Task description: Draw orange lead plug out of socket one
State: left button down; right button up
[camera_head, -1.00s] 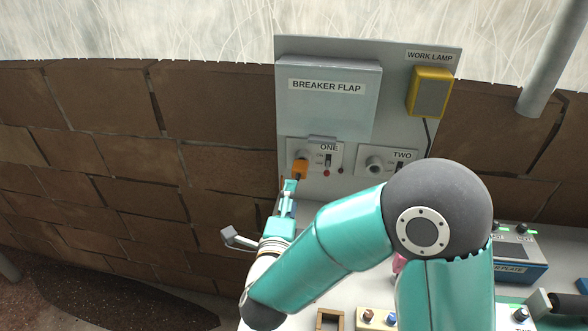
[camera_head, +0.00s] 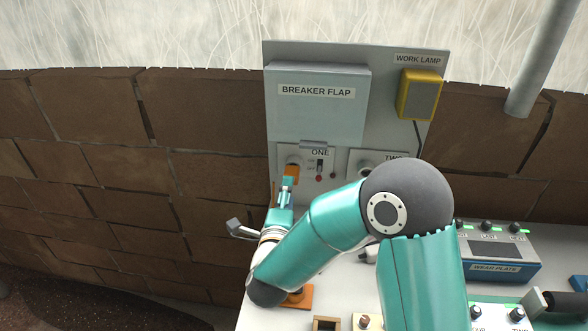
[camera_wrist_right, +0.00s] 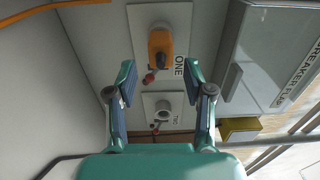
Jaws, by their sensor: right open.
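The orange lead plug (camera_head: 291,172) sits in socket one (camera_head: 311,160), on the panel plate labelled ONE. It also shows in the right wrist view (camera_wrist_right: 160,48), seated in its plate, with a dark end pointing out. My right gripper (camera_head: 287,186) is just below and in front of the plug in the head view. In the right wrist view, my right gripper (camera_wrist_right: 160,82) is open, its two fingers spread either side of the plug's line, and nothing is between the pads. Whether the fingertips reach beside the plug is hard to tell. My left gripper is not in view.
Socket two (camera_head: 368,166) is right of socket one, partly hidden by my arm. The closed breaker flap (camera_head: 318,115) is above the sockets. The yellow work lamp (camera_head: 419,95) is at upper right. A blue wear plate box (camera_head: 497,258) stands on the bench.

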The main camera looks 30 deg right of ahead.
aim_at(292, 171)
dwell(0.4)
jog(key=shift+b+x, duration=0.9)
jog(key=shift+x, duration=1.15)
grip_shut()
